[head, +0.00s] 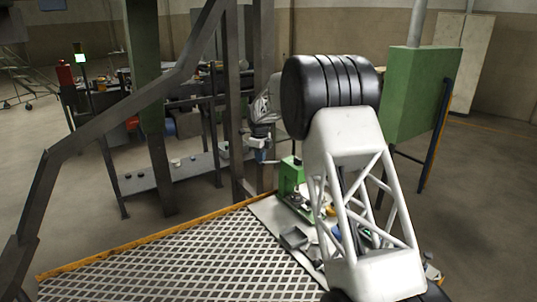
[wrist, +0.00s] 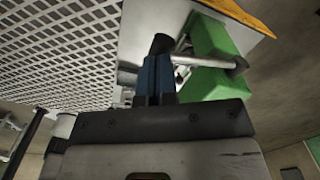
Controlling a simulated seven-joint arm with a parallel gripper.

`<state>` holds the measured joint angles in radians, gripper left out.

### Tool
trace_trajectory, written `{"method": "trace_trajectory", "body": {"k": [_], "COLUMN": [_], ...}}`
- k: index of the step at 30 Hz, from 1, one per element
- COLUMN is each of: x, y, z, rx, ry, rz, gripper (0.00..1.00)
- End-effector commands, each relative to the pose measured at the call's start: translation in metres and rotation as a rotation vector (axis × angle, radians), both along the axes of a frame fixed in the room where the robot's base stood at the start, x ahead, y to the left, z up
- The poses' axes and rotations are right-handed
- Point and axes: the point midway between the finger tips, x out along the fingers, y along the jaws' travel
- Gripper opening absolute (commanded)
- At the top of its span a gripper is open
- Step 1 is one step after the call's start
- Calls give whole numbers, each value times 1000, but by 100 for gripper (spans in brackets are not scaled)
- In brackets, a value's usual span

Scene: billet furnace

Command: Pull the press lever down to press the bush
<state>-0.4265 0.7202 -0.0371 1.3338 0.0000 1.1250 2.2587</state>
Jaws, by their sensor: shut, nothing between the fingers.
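The green press (head: 291,174) stands on the grey bench at the right end of the grating in the head view. It also shows in the wrist view (wrist: 209,42), with a silver bar (wrist: 208,62) across it. A black knob (wrist: 160,44), apparently the press lever's, shows just beyond my fingertips. My gripper (head: 260,156) is left of the press and above the bench. Its blue fingers (wrist: 155,72) are together and empty in the wrist view. I cannot tell whether they touch the knob. I cannot make out the bush.
A grey tray (head: 293,238) and several small parts lie on the bench (head: 265,213) in front of the press. My arm hides much of its right side. A dark slanted rail (head: 120,100) and posts stand at the left. The grating (head: 190,262) is clear.

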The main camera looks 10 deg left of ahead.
Motion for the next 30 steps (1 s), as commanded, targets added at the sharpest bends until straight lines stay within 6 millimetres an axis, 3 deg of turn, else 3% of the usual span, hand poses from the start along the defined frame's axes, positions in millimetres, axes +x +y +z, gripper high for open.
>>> {"method": "trace_trajectory", "body": {"k": [30], "x": [-2], "y": [2], "z": [-11], "rx": [-1], "ry": [1], "rz": [0], "gripper": [0]}}
